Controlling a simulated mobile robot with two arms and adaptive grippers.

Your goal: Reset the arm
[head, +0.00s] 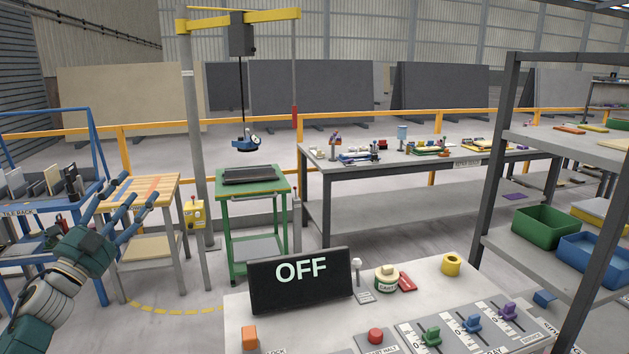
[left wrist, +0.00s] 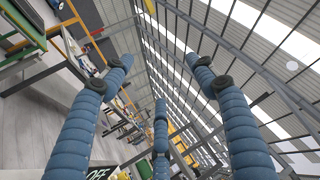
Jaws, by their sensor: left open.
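My left gripper (head: 130,204) is at the left of the head view, raised in front of a small wooden-topped table (head: 150,187). Its blue fingers are spread and hold nothing. In the left wrist view the open fingers (left wrist: 158,76) point towards the roof beams and wall, with nothing between them. My right gripper is in neither view.
A console (head: 400,290) with a black OFF sign (head: 300,280), sliders and knobs stands in front. A blue tile rack (head: 50,215) is near my left arm. A green cart (head: 252,185), a workbench (head: 430,170) and a shelf with bins (head: 545,232) stand beyond.

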